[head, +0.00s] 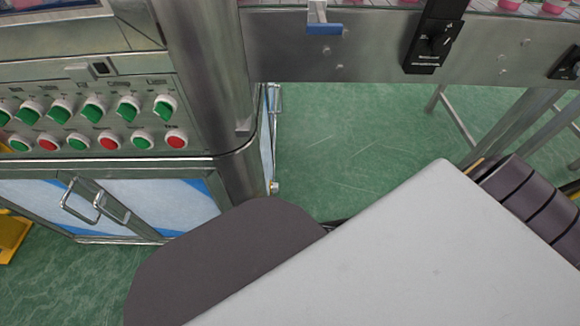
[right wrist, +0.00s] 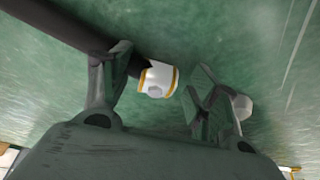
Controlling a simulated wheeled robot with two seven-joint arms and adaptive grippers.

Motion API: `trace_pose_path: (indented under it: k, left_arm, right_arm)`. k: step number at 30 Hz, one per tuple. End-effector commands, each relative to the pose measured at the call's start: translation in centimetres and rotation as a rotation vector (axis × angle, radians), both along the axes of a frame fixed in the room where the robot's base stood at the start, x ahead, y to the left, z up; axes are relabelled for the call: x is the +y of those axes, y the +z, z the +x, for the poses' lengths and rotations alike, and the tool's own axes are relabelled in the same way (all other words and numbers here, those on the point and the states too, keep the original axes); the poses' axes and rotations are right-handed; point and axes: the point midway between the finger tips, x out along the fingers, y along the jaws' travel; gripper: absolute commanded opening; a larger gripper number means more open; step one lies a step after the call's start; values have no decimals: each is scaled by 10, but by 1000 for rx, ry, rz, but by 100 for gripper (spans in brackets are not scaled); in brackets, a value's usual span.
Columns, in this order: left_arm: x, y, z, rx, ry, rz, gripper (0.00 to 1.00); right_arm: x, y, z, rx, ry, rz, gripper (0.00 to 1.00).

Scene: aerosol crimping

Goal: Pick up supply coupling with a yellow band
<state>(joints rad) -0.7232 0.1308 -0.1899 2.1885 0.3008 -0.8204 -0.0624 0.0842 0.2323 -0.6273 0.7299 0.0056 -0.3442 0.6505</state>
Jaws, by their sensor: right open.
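In the right wrist view the supply coupling (right wrist: 158,79) is a white cylinder with a yellow band, at the end of a dark hose (right wrist: 75,33) that comes in from the upper left. My right gripper (right wrist: 164,66) is open, with one finger on each side of the coupling in the picture. The left finger overlaps the hose in the picture; I cannot tell whether it touches. The coupling does not show in the head view. Neither gripper shows in the head view.
A control cabinet with green and red knobs (head: 92,108) stands at the left in the head view. A metal conveyor frame (head: 370,56) runs across the top. Green floor (head: 350,135) lies open between them. A small pale round part (right wrist: 242,107) shows behind the right finger.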

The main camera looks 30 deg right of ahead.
Motion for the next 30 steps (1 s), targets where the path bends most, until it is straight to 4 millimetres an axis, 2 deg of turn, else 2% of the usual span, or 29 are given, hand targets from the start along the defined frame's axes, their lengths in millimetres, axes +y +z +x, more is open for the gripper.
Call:
trace_pose_path:
  k: [11,22,30]
  left_arm:
    - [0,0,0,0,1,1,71]
    - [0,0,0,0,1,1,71]
    - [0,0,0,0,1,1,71]
  right_arm:
    - [0,0,0,0,0,0,59]
    - [0,0,0,0,0,0,12]
    - [0,1,0,0,0,0,12]
